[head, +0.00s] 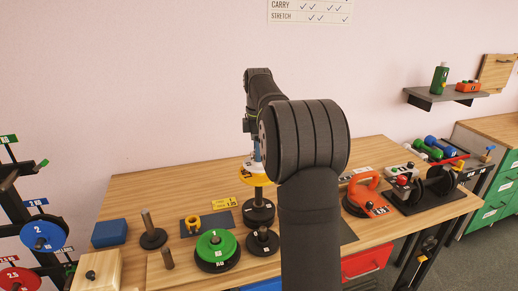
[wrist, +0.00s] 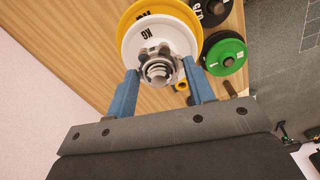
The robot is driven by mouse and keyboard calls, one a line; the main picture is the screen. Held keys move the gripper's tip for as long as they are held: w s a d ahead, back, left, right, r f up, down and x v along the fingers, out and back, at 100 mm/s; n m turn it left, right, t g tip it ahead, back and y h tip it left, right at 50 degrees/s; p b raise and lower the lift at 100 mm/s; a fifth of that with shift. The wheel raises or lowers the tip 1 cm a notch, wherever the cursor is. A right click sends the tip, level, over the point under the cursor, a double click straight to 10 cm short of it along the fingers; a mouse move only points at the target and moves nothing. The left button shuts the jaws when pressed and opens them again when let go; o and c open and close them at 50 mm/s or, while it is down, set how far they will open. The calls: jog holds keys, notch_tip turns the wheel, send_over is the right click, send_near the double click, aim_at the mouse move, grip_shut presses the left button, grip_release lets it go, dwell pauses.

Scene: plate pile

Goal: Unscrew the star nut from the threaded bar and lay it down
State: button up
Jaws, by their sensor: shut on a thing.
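The grey star nut (wrist: 148,56) is in the middle of the wrist view, around the end of the threaded bar (wrist: 158,70). My gripper (wrist: 162,76) has its two blue fingers on either side of the nut and is shut on it. A white plate (wrist: 130,40) lies right behind the nut, with a yellow plate (wrist: 196,16) behind it. In the head view my gripper (head: 257,156) is above the yellow plate (head: 256,181) on its stand, and my arm hides most of the nut and bar there.
A green plate (head: 206,247) on a dark one, black plates (head: 260,213) and posts stand close by on the table. A yellow collar (head: 186,222) sits on a dark mat (head: 224,217). The blue block (head: 109,232) is at the left.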

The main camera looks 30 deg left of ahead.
jog(key=n, duration=0.4)
jog(key=shift+s+f, duration=0.1)
jog(key=shift+s, duration=0.05)
jog(key=n, duration=0.5)
jog(key=shift+n, duration=0.3)
jog(key=o, duration=1)
jog(key=shift+w, duration=0.2)
jog(key=shift+c, duration=0.2)
